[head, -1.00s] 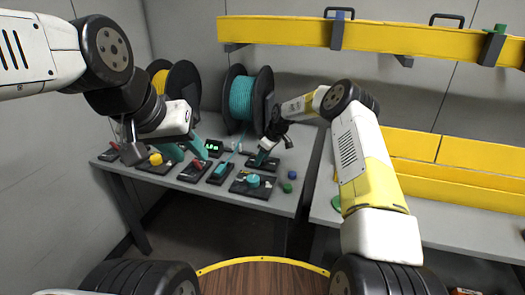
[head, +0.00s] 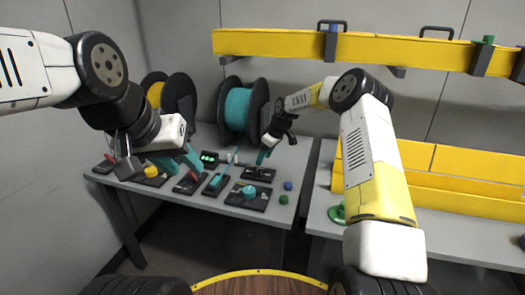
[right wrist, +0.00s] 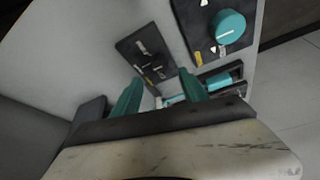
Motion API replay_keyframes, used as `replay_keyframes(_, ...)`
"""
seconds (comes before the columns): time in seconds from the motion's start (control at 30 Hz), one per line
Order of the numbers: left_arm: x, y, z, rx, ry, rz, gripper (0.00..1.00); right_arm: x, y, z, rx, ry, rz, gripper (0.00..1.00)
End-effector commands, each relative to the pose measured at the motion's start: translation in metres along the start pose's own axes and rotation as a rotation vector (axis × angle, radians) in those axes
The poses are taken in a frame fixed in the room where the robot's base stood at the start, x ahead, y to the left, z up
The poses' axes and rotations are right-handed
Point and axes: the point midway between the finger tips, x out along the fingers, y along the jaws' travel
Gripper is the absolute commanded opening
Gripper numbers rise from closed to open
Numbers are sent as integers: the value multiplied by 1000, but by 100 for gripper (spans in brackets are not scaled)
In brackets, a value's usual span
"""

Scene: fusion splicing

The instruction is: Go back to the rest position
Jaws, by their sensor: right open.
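My left gripper (head: 176,162) has teal fingers and hangs above the left part of the grey bench. Its fingers look spread apart, with nothing seen between them. Below the fingers there lie dark fixture plates, one with a round teal knob (right wrist: 229,26). The same knob shows in the head view (head: 249,191).
The grey bench (head: 230,208) holds several black fixtures, a small green-lit display (head: 209,157), and blue (head: 288,186) and green (head: 283,199) caps. A teal spool (head: 236,105) and a yellow spool (head: 155,92) stand behind. A yellow beam (head: 280,43) crosses above.

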Motion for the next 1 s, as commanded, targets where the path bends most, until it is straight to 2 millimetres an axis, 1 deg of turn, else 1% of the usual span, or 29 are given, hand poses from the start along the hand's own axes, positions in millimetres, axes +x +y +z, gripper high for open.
replay_keyframes(0.07, 0, 0, 0, 0, 0, 0, 36, -8, -2, -2, 0, -2, 6, 51)
replay_keyframes(0.17, 0, 0, 0, 0, 0, 0, 36, -35, -8, -6, 8, -9, 26, 51)
replay_keyframes(0.27, 0, 0, 0, 0, 0, 0, 36, -81, -20, -8, 33, -22, 61, 51)
replay_keyframes(0.3, 0, 0, 0, 0, 0, 0, 36, -102, -28, -7, 49, -28, 77, 51)
replay_keyframes(0.33, 0, 0, 0, 0, 0, 0, 36, -118, -34, -6, 62, -32, 90, 51)
replay_keyframes(0.37, 0, 0, 0, 0, 0, 0, 36, -133, -40, -4, 76, -35, 102, 51)
replay_keyframes(0.4, 0, 0, 0, 0, 0, 0, 36, -153, -48, -1, 98, -40, 120, 51)
replay_keyframes(0.47, 0, 0, 0, 0, 0, 0, 36, -182, -62, 5, 131, -43, 143, 51)
replay_keyframes(0.5, 0, 0, 0, 0, 0, 0, 36, -200, -71, 11, 157, -45, 159, 51)
replay_keyframes(0.57, 0, 0, 0, 0, 0, 0, 36, -227, -86, 21, 197, -44, 184, 51)
replay_keyframes(0.6, 0, 0, 0, 0, 0, 0, 36, -244, -97, 27, 225, -41, 200, 51)
replay_keyframes(0.67, 0, 0, 0, 0, 0, 0, 36, -268, -113, 39, 270, -35, 223, 51)
replay_keyframes(0.7, 0, 0, 0, 0, 0, 0, 36, -283, -124, 48, 302, -29, 236, 51)
replay_keyframes(0.77, 0, 0, 0, 0, 0, 0, 36, -304, -142, 62, 350, -18, 256, 51)
replay_keyframes(0.8, 0, 0, 0, 0, 0, 0, 36, -317, -154, 72, 385, -7, 268, 51)
replay_keyframes(0.87, 0, 0, 0, 0, 0, 0, 36, -334, -173, 88, 437, 10, 284, 51)
replay_keyframes(0.9, 0, 0, 0, 0, 0, 0, 36, -344, -186, 99, 474, 23, 292, 51)
replay_keyframes(0.97, 0, 0, 0, 0, 0, 0, 36, -357, -205, 116, 529, 45, 302, 51)
replay_keyframes(1.0, 0, 0, 0, 0, 0, 0, 36, -364, -218, 127, 566, 63, 307, 51)
